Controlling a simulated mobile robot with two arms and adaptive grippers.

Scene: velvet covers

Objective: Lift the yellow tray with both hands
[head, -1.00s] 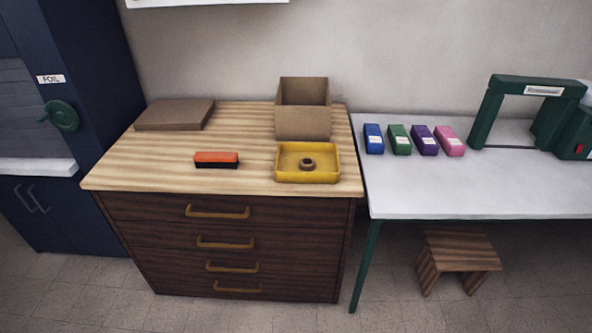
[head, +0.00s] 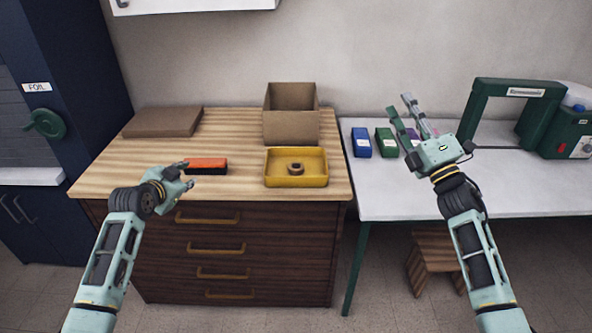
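The yellow tray (head: 296,182) is a shallow, raised-rim tray lying flat near the front right of the striped wooden cabinet top. A small dark brown ring (head: 296,168) lies inside it. My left gripper (head: 189,173) is open and empty, left of the tray, in front of the left end of the orange and black block (head: 207,166). My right gripper (head: 399,102) is open and empty, with fingers pointing up and away, right of the tray and over the white table. Neither gripper touches the tray.
An open cardboard box (head: 291,128) stands just behind the tray. A flat brown box (head: 163,122) lies at the back left. On the white table (head: 400,190) are blue (head: 361,143), green (head: 385,142) and partly hidden purple boxes, and a green machine (head: 482,108). A stool (head: 432,250) stands below.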

